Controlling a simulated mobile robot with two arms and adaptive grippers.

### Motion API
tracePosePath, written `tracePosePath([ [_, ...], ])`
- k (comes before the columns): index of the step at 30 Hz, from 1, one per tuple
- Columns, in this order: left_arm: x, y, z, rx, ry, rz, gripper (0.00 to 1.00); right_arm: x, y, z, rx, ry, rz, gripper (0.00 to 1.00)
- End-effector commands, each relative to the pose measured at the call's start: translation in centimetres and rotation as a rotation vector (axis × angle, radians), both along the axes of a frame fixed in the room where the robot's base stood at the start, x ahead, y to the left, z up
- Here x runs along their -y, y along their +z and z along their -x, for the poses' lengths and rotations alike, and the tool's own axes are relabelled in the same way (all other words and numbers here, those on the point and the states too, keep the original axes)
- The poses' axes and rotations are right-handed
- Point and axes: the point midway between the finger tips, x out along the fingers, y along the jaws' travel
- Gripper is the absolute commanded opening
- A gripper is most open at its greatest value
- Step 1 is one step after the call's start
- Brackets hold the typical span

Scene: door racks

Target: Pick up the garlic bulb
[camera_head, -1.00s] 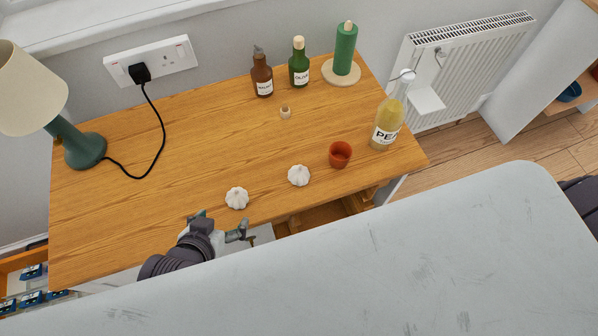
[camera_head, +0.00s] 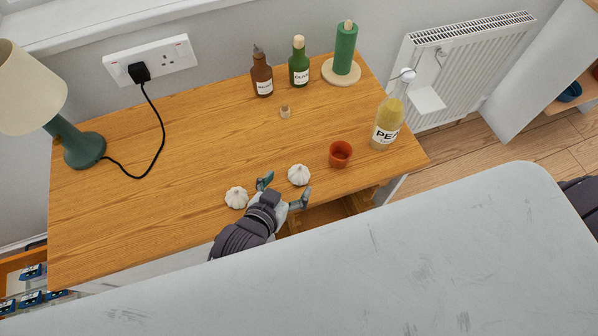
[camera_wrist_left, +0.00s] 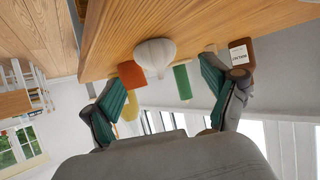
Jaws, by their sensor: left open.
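Two white garlic bulbs stand on the wooden table: one (camera_head: 299,174) right of centre near the front edge, the other (camera_head: 236,197) to its left. My left gripper (camera_head: 284,189) is open and empty at the front edge, its spread fingers pointing toward the right bulb. In the left wrist view, a garlic bulb (camera_wrist_left: 154,54) shows ahead, between the directions of the two green-padded fingers (camera_wrist_left: 161,75), apart from them. My right gripper is not in view.
A red cup (camera_head: 340,154) stands just right of the right bulb, with a yellow bottle (camera_head: 388,122) beyond. A brown bottle (camera_head: 262,76), green bottle (camera_head: 299,63), green roll on a stand (camera_head: 344,52) and lamp (camera_head: 82,148) stand farther back. The table's middle (camera_head: 200,140) is clear.

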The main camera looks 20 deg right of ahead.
Motion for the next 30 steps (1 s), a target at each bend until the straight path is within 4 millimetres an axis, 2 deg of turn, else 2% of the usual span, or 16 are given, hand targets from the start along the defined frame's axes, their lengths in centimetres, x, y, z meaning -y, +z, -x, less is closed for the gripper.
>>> tracePosePath([
  [10, 2.9, -2.4, -2.5, 0.000, -0.001, 0.000, 0.86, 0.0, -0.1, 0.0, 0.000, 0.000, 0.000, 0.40],
  [20, 3.2, -2.7, -2.8, 0.000, -0.001, -0.001, 0.85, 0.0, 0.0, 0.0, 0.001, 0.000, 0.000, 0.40],
  [30, 3.2, -2.7, -2.8, 0.000, -0.001, -0.001, 0.28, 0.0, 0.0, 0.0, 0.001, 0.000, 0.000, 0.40],
])
